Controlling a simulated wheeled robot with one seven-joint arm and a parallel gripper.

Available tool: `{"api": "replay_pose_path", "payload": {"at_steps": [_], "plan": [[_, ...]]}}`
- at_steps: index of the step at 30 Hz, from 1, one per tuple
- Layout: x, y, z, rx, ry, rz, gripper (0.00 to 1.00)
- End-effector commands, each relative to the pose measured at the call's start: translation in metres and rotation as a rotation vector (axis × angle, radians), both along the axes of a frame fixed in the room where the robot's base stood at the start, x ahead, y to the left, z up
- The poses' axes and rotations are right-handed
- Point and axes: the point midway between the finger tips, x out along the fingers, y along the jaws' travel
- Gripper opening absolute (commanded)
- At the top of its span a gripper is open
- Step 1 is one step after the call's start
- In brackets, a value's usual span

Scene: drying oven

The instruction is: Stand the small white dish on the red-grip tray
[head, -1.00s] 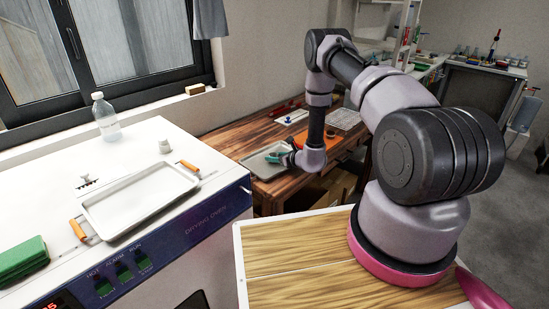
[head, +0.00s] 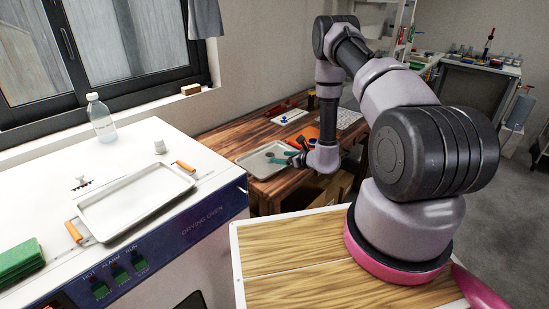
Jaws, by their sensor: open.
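My gripper (head: 287,158), with teal fingers, is open over the right side of a shallow grey tray (head: 248,163) on the wooden table. My wrist and fingers hide part of that tray. I cannot make out a small white dish between the fingers or on the tray. A white tray (head: 137,203) with orange grips lies on the drying oven, and its middle looks empty. Red pieces (head: 279,108) lie at the back of the table beside a small white item (head: 289,117). I cannot tell whether these red pieces are tray grips.
An orange item (head: 299,139) lies behind my gripper. A wood-topped surface (head: 285,280) is in front, under my arm's base.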

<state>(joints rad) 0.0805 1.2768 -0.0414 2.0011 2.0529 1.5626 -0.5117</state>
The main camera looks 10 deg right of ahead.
Motion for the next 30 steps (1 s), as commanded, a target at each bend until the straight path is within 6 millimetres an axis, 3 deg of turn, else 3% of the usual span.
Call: {"api": "replay_pose_path", "payload": {"at_steps": [8,14,17,20,23,26,30], "plan": [[-0.031,-0.019,0.015,-0.001,0.001,0.000,0.82],[-0.034,-0.021,0.018,0.001,-0.002,0.001,0.82],[-0.030,-0.016,0.031,0.002,-0.016,0.029,0.82],[-0.023,0.000,0.070,0.007,-0.055,0.112,0.82],[-0.020,0.025,0.129,0.000,-0.113,0.253,0.82],[-0.029,0.050,0.192,-0.028,-0.173,0.414,0.82],[-0.057,0.077,0.269,-0.107,-0.251,0.633,0.82]]}}
